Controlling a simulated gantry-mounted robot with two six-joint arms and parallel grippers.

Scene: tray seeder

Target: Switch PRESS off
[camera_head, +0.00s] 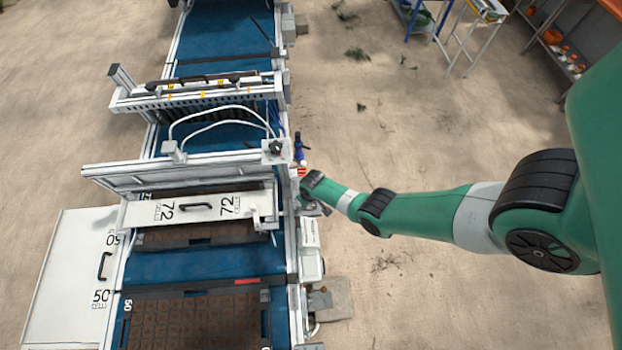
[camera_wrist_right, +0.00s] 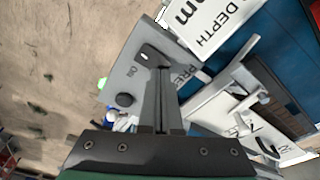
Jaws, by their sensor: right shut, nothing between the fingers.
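My right gripper (camera_wrist_right: 162,72) is shut and empty in the right wrist view, its fingers pointing at a grey control box. The grey box (camera_wrist_right: 135,80) has a dark switch (camera_wrist_right: 149,55) just beside the fingertips and a round dark knob (camera_wrist_right: 124,100) lower down. Part of the word PRESS shows just right of the fingers. I cannot tell whether the fingertips touch the switch, or which way it is set. In the head view my right gripper (camera_head: 314,205) is at the right side of the seeder, where the switch is not distinguishable. My left gripper is out of view.
A green lamp (camera_wrist_right: 102,83) shows at the box's left edge. A white DEPTH sign (camera_wrist_right: 215,22) stands close above right. The seeder's frame (camera_head: 291,210) and white 72-cell plate (camera_head: 190,209) lie left of my gripper. Open floor (camera_head: 400,130) lies right.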

